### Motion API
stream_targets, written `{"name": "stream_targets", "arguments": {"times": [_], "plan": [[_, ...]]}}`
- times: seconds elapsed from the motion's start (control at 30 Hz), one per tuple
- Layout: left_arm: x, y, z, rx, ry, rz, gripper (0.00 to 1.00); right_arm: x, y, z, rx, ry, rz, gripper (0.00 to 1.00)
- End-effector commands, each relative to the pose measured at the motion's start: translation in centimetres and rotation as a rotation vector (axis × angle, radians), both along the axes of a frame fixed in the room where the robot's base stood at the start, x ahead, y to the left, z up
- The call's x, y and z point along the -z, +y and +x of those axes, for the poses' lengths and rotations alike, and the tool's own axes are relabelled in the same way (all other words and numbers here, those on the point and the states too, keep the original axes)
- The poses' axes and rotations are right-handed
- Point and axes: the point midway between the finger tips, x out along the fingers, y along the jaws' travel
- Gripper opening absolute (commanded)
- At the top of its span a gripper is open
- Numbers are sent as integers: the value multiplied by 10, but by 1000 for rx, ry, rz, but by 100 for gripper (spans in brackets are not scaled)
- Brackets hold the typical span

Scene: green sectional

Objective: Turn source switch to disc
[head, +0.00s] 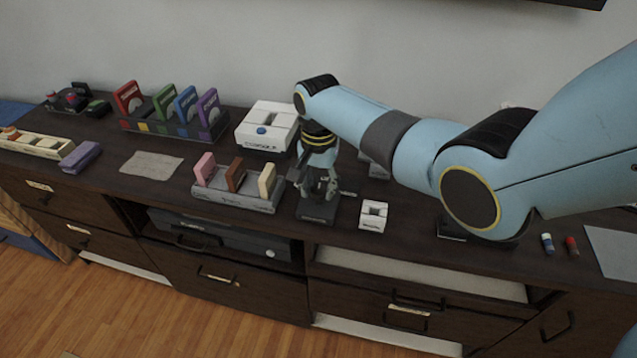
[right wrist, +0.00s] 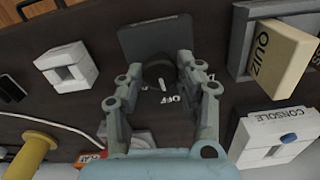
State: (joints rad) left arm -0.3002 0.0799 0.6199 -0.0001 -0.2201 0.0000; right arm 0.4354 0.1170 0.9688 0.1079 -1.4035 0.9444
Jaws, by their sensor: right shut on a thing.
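The source switch (right wrist: 155,38) is a dark plate with a round black knob (right wrist: 158,72) in the right wrist view. Small white lettering beside the knob includes "OFF"; the other labels are partly hidden or too small to read. In the head view the switch plate (head: 317,213) lies near the cabinet top's front edge, below my right gripper (head: 318,192). My right gripper (right wrist: 158,75) points down with its fingers on both sides of the knob, shut on it. The knob's exact pointing direction is hard to tell. My left gripper is not in view.
Left of the switch stands a grey rack (head: 235,199) with pink, brown and cream blocks. Behind it is a white console (head: 267,125). A white square frame (head: 373,215) lies close on the right. Coloured cartridges stand in a dark rack (head: 165,128) farther left.

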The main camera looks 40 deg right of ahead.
Motion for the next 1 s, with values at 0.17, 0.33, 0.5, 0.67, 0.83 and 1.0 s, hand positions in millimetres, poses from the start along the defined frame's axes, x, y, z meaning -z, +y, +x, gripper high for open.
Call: {"name": "stream_targets", "arguments": {"times": [0.17,0.33,0.5,0.67,0.83,1.0], "plan": [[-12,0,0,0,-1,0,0,-3,0,0,-133,0,0,3],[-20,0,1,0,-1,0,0,-3,0,0,-281,1,0,3],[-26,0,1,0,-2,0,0,-2,0,0,-421,-1,-1,3],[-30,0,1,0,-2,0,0,-2,0,1,-530,-1,-1,3],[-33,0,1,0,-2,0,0,-1,0,0,-614,-1,-1,3],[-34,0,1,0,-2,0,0,-1,0,0,-665,-1,-1,3]]}}
